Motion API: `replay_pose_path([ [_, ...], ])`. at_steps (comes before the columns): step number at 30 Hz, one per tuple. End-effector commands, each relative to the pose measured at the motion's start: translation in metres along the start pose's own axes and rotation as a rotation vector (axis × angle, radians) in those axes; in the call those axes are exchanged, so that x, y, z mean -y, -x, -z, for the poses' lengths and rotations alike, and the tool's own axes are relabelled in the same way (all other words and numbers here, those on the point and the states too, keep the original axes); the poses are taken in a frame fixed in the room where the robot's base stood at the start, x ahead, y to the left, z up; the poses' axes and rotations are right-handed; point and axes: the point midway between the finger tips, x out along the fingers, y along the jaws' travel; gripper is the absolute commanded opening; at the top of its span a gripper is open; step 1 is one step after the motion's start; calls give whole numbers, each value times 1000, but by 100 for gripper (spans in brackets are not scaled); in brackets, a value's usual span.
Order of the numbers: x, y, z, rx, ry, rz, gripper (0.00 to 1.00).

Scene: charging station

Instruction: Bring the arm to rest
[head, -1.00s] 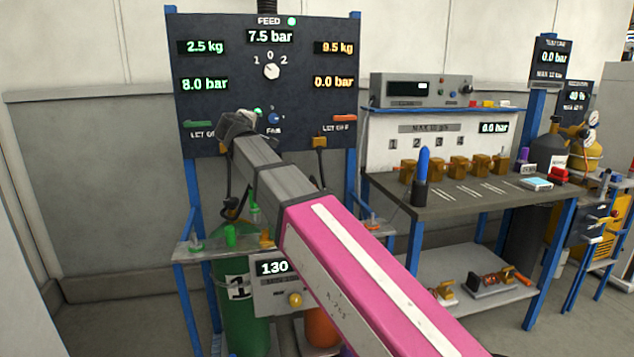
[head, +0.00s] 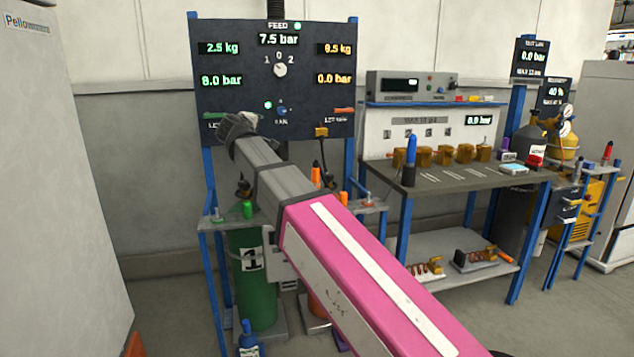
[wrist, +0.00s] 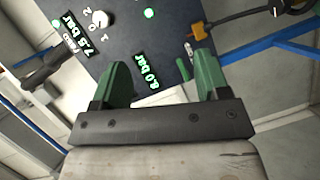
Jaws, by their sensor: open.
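My arm, pink and grey, reaches from the lower right up toward the dark charging panel (head: 230,105) in the head view. My gripper (head: 238,127) is at its far end, in front of the panel's lower left part. In the wrist view my gripper (wrist: 162,80) shows two green fingers spread apart with nothing between them. The panel (wrist: 140,35) with its lit readouts lies beyond the fingers, tilted in that picture. The fingertips are hard to make out in the head view.
A green cylinder (head: 252,285) marked 1 stands below the panel. A workbench (head: 440,183) with brass blocks and a blue-topped marker is to the right. A tall pale cabinet (head: 60,180) fills the left side.

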Motion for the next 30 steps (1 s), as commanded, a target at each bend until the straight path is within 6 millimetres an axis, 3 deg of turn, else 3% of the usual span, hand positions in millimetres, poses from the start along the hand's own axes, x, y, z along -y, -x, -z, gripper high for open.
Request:
replay_pose_path([
  [10,43,-22,-50,72,-49,88,69],
  [17,92,-43,-110,163,-113,190,69],
  [20,125,-52,-152,229,-160,258,69],
  [24,181,-59,-225,347,-248,374,69],
  [30,256,-51,-326,530,-392,537,69],
])
